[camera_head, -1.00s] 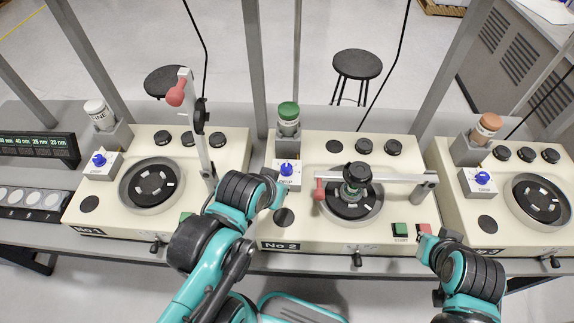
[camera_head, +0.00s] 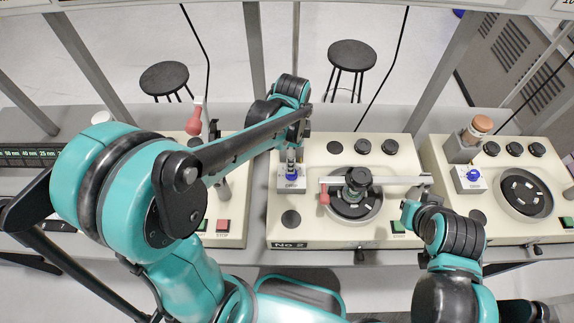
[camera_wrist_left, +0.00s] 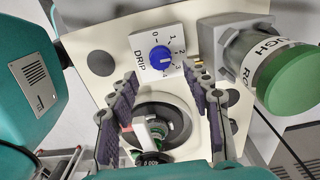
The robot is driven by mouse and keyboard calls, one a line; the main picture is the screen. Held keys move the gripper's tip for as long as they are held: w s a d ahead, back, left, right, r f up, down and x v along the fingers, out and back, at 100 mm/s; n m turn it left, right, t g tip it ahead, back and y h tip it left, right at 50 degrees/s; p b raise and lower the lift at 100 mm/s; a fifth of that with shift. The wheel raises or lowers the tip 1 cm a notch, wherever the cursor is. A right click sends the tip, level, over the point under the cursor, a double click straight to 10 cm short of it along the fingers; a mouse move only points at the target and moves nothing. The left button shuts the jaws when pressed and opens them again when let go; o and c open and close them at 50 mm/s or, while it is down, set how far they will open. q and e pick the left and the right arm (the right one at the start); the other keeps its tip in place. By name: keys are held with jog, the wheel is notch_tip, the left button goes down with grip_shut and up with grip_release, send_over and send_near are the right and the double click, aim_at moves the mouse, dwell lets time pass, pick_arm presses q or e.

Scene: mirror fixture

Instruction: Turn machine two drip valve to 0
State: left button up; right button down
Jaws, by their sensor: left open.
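Machine two (camera_head: 330,222) stands in the middle of the bench, with a "No 2" label on its front. Its drip valve is a blue knob (camera_wrist_left: 160,58) on a white plate marked DRIP (camera_wrist_left: 147,42) with numbers 0 to 4. The knob's exact setting is hard to read. In the head view the knob (camera_head: 292,172) sits just below my left gripper (camera_head: 295,148). In the left wrist view that gripper (camera_wrist_left: 164,82) is open, its padded fingers apart and nothing between them. My right gripper (camera_head: 410,208) is near machine two's right front; its fingers are unclear.
A lever arm with a red knob (camera_head: 324,197) crosses machine two's round plate (camera_head: 372,208). Machine three (camera_head: 505,200) stands to the right; my left arm covers much of machine one. Two stools stand behind.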

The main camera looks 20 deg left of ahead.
pick_arm(q)
notch_tip(320, 180, down, 7)
jog(key=shift+f+b, duration=0.1)
jog(key=shift+b, duration=0.85)
grip_shut()
